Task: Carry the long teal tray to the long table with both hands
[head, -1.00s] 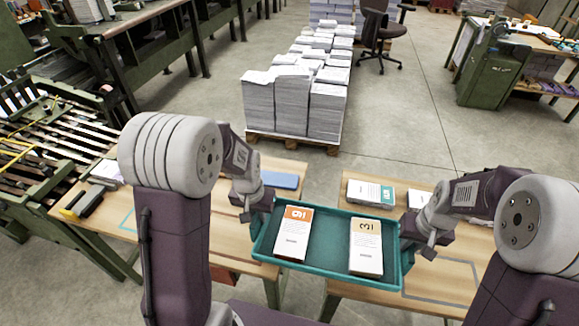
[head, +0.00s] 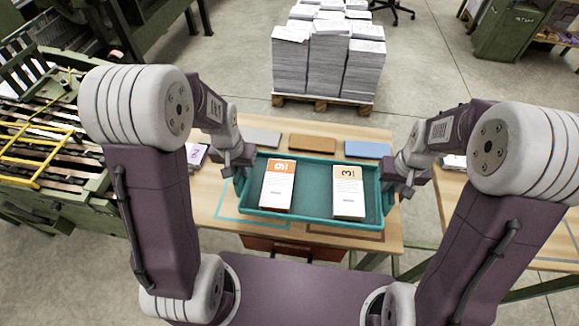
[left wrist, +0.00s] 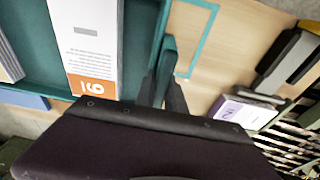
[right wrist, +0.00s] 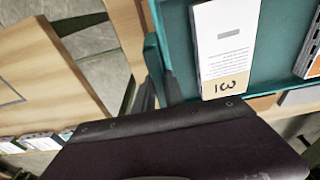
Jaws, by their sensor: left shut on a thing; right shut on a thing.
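The long teal tray (head: 312,205) is held level between my two grippers, above a wooden table (head: 215,185). Inside it lie a booklet stack with an orange label (head: 279,186) on the left and one with a tan label marked 3 (head: 348,192) on the right. My left gripper (head: 240,178) is shut on the tray's left end; the left wrist view shows its fingers (left wrist: 165,85) on the teal rim. My right gripper (head: 390,185) is shut on the right end, also seen in the right wrist view (right wrist: 160,85). Whether the tray touches the tabletop is unclear.
Grey, brown and blue pads (head: 312,143) lie along the table's back edge. A teal outline (head: 225,205) is marked on the tabletop. A green machine (head: 45,150) stands at left. A paper-stack pallet (head: 325,100) stands behind. Another wooden table (head: 455,205) is at right.

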